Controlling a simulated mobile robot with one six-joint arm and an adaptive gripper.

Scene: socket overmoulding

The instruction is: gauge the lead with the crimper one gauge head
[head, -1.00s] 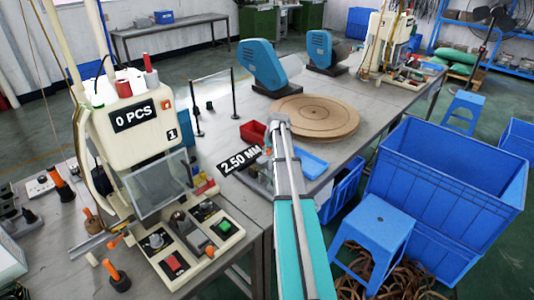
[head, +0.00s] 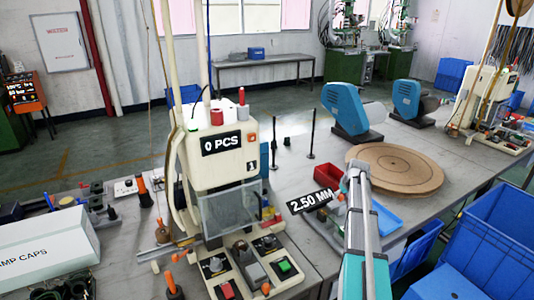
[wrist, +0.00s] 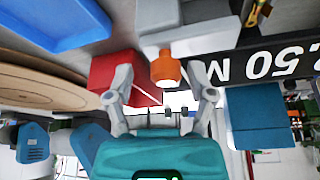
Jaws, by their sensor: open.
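The first crimper (head: 222,165), a cream machine marked "0 PCS" and 1, stands on the bench left of my arm. A black "2.50 MM" sign (head: 314,201) stands between it and my gripper (head: 357,176); the sign also shows upside down in the wrist view (wrist: 268,66). In the wrist view my gripper (wrist: 162,82) is open, its fingers apart and nothing clasped. An orange knob (wrist: 166,70) on a grey block (wrist: 160,18) shows between and beyond the fingertips; I cannot tell whether this is the gauge head. I cannot make out the lead for certain.
A red bin (head: 327,178) and a blue tray (head: 386,220) lie close to my gripper. A round wooden turntable (head: 400,168) and two blue machines (head: 347,110) stand behind. Blue crates (head: 500,235) are at right. A white box (head: 45,245) is at left.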

